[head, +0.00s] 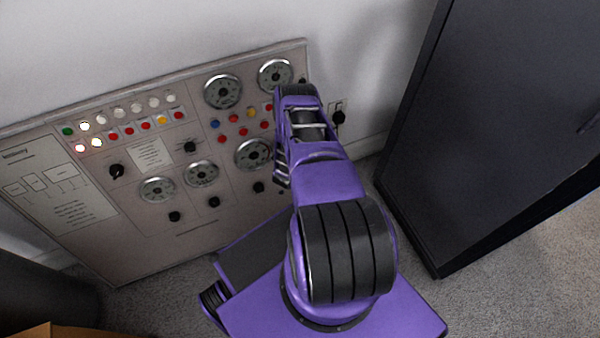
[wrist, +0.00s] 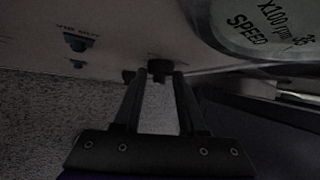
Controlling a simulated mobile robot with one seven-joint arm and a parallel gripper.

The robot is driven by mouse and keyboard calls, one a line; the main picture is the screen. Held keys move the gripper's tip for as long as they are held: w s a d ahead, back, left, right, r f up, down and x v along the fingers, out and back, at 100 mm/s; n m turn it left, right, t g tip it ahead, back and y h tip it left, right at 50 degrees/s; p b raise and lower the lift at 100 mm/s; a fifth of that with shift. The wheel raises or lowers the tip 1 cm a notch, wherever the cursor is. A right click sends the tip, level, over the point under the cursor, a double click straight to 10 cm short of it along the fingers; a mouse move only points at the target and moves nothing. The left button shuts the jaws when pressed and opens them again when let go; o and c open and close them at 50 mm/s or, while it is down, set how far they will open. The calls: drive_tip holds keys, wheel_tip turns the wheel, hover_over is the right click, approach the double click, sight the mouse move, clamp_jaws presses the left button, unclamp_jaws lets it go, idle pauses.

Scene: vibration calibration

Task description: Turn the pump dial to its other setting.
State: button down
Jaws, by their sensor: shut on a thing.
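A dark knob (wrist: 160,66), which I take to be the pump dial, sits between the fingertips of my gripper (wrist: 158,76) in the wrist view. The two fingers stand apart and close on the knob's sides. Its label and pointer cannot be read. In the head view my purple arm hides the gripper and the held knob. The grey control panel (head: 130,248) leans against the wall, with several gauges, lamps and black knobs.
A large speed gauge (wrist: 270,28) is at the upper right of the wrist view, and a small knob (wrist: 76,42) is at the left. A black cabinet (head: 480,110) stands right of my arm. Carpet (head: 500,270) is clear in front of it.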

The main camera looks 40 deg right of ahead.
idle(0.9)
drive_tip(key=shift+c, duration=2.4)
unclamp_jaws()
drive_tip(key=shift+a+r, duration=0.1)
drive_tip(key=p+v, duration=0.4)
drive_tip(key=v, duration=1.3)
drive_tip(key=shift+p, duration=0.3)
drive_tip(key=shift+s, duration=0.1)
